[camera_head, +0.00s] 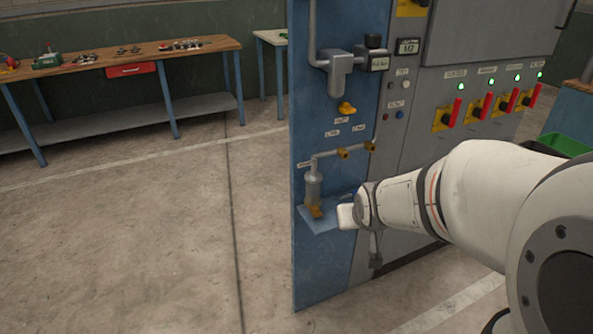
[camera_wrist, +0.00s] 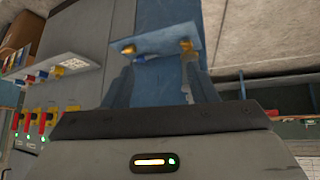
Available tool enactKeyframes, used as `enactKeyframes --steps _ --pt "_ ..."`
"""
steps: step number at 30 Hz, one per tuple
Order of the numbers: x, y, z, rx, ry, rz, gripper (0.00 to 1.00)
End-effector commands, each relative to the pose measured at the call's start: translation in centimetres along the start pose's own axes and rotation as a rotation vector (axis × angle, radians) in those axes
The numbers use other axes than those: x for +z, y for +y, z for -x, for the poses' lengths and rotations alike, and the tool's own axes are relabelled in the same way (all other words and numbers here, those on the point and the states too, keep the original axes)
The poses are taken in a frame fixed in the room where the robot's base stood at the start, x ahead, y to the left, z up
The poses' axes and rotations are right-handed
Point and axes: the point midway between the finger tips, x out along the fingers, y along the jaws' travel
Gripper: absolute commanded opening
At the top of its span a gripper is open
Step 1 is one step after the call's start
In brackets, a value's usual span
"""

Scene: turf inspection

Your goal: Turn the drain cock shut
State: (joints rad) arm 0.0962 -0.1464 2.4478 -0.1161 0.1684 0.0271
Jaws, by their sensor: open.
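The drain cock appears to be the yellow handle (camera_head: 315,211) under a grey cylindrical pot (camera_head: 312,186) on the blue panel, beside a small light-blue plate (camera_head: 325,220). The same kind of plate (camera_wrist: 158,40) shows in the wrist view, beyond my fingers, with yellow fittings at both ends; I cannot tell which is the cock.
Other yellow valves (camera_head: 343,153) and a yellow knob (camera_head: 347,108) sit higher on the panel. A grey cabinet with red-handled switches (camera_head: 478,107) stands to the right. A workbench (camera_head: 120,58) is at the back left. Open floor (camera_head: 180,230) lies left of the panel.

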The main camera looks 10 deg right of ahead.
Motion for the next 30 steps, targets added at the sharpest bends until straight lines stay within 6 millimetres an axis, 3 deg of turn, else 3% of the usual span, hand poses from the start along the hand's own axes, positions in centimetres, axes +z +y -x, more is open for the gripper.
enactKeyframes --steps 1,3,9,13,18,25,30 --pt "0.4 0.1 -4.1 -0.001 0.059 -0.002 0.52" --pt "-0.6 -0.1 -7.6 -0.03 0.159 -0.001 0.52" --pt "-1.8 -1.1 -16.4 -0.141 0.439 -0.008 0.52" --pt "-1.3 -2.1 -20.7 -0.25 0.606 -0.032 0.52" --pt "-0.3 -3.2 -23.6 -0.382 0.769 -0.075 0.52" --pt "0.1 -3.6 -24.3 -0.457 0.852 -0.105 0.52" --pt "-1.2 -4.3 -25.2 -0.465 0.861 -0.106 0.52"
